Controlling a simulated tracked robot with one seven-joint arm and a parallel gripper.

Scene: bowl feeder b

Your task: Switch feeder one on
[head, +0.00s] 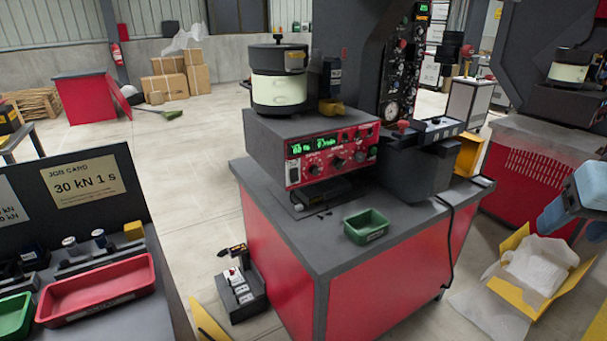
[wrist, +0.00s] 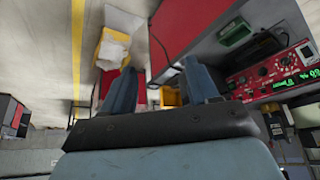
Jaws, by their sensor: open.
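A bowl feeder with a cream and black bowl (head: 280,88) stands on a dark control box on the bench. Its red front panel (head: 333,158) has a lit green display and several black knobs. The panel also shows, upside down, at the right of the wrist view (wrist: 272,75). A second, similar feeder bowl (head: 568,66) is at the far right. I cannot read which is feeder one, nor the switch positions. My gripper (wrist: 160,68) is open and empty, its two blue fingers apart. In the head view it is at the right edge, well clear of the panel.
A green tray (head: 366,227) lies on the bench (head: 290,232) before the panel. A dark press column with a gauge panel (head: 403,70) rises behind. A yellow open box (head: 530,270) is on the floor at right. A red tray (head: 97,290) and job card are at left.

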